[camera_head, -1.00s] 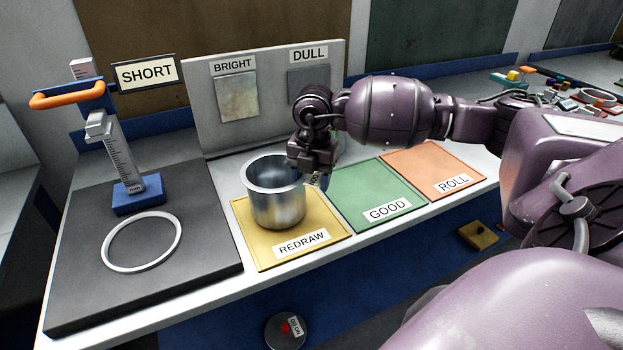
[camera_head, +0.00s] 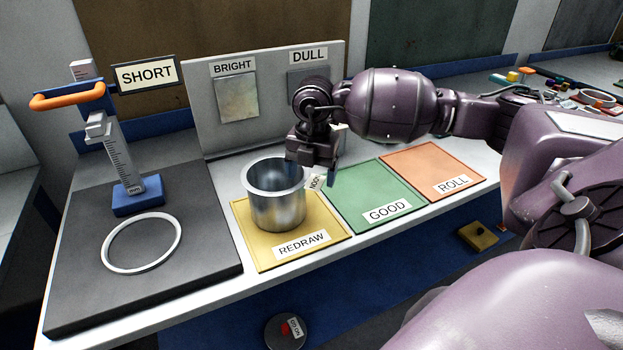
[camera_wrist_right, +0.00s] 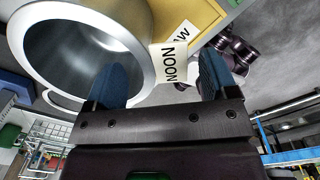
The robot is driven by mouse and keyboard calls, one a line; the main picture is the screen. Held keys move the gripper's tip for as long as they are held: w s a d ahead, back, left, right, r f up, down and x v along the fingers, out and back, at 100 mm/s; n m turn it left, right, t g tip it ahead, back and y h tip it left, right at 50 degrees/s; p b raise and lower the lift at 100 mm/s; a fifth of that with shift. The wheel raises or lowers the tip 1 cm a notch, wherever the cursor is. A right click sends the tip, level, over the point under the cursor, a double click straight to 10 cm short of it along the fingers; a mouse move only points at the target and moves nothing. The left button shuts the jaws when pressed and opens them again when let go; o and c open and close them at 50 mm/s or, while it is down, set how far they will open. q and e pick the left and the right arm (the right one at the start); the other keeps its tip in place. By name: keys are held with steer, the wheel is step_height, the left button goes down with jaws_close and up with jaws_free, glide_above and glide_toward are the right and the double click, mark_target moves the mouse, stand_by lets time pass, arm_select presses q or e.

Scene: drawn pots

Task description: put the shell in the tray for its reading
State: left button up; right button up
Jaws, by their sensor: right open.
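The shell (camera_head: 278,205) is a shiny open metal cup. It stands upright on the yellow REDRAW tray (camera_head: 252,250). In the right wrist view its mouth (camera_wrist_right: 75,50) fills the upper left. My right gripper (camera_head: 322,175) is open at the shell's right rim. In the wrist view its blue fingers (camera_wrist_right: 160,78) appear on either side of the rim, one over the mouth, one outside; depth is unclear. A white NOON tag (camera_head: 315,181) shows beside the rim, between the fingers in the wrist view. The sign (camera_head: 147,74) reads SHORT. My left gripper is out of view.
The green GOOD tray (camera_head: 372,190) and orange ROLL tray (camera_head: 434,168) are empty to the right. At left, a grey plate (camera_head: 75,270) carries a white ring (camera_head: 142,268) and an upright gauge (camera_head: 124,165). Behind stands a panel with BRIGHT and DULL samples (camera_head: 238,98).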

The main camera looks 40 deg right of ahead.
step_height(320, 180, up, 10)
steer(key=shift+s, duration=0.15)
stand_by(0.7)
